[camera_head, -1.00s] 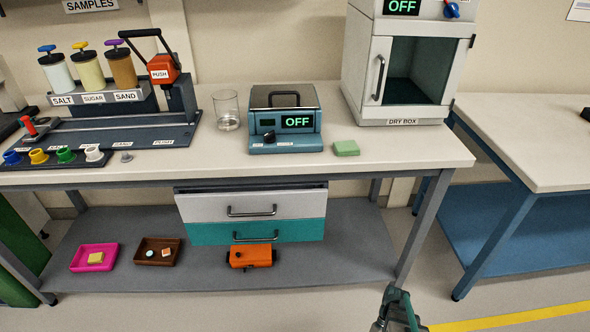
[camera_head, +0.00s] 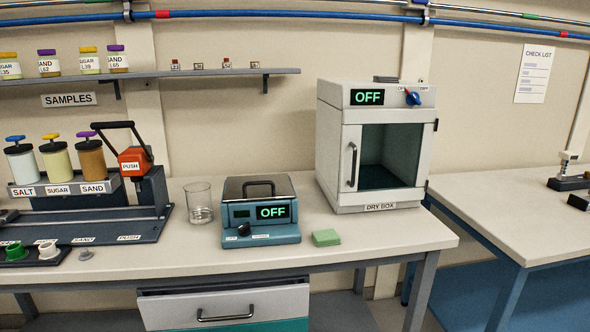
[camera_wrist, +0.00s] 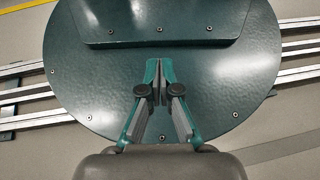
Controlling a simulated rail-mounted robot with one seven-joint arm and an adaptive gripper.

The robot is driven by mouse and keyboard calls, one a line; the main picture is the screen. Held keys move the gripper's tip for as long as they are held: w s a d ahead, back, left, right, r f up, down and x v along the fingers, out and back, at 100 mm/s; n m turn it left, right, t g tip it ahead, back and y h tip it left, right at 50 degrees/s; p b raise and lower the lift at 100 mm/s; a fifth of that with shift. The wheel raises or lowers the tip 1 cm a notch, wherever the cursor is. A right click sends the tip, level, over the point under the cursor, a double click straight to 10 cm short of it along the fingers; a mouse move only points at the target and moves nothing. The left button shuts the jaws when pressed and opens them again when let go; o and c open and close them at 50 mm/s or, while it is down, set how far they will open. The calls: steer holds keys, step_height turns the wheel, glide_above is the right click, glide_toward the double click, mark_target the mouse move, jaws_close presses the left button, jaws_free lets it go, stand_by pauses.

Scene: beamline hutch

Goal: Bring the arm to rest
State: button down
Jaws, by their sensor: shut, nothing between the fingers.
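My gripper (camera_wrist: 160,92) shows in the wrist view, its two green and grey fingers closed together with nothing between them. It points over a round dark green plate with small screws, which looks like part of my own base. The gripper and arm do not show in the head view now.
The bench (camera_head: 370,238) holds a dry box (camera_head: 338,150) with its display on OFF, a blue device (camera_head: 260,232) also on OFF, a glass beaker (camera_head: 199,205) and a green block (camera_head: 326,237). A drawer (camera_head: 225,306) is below. A second table (camera_head: 500,215) stands right.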

steer(key=w+r+t+p, duration=0.5)
steer(key=r+p, duration=0.7)
steer(key=p, duration=0.5)
steer(key=shift+w+r+p, duration=0.25)
steer(key=shift+w+p, duration=0.1)
steer(key=shift+w, duration=0.5)
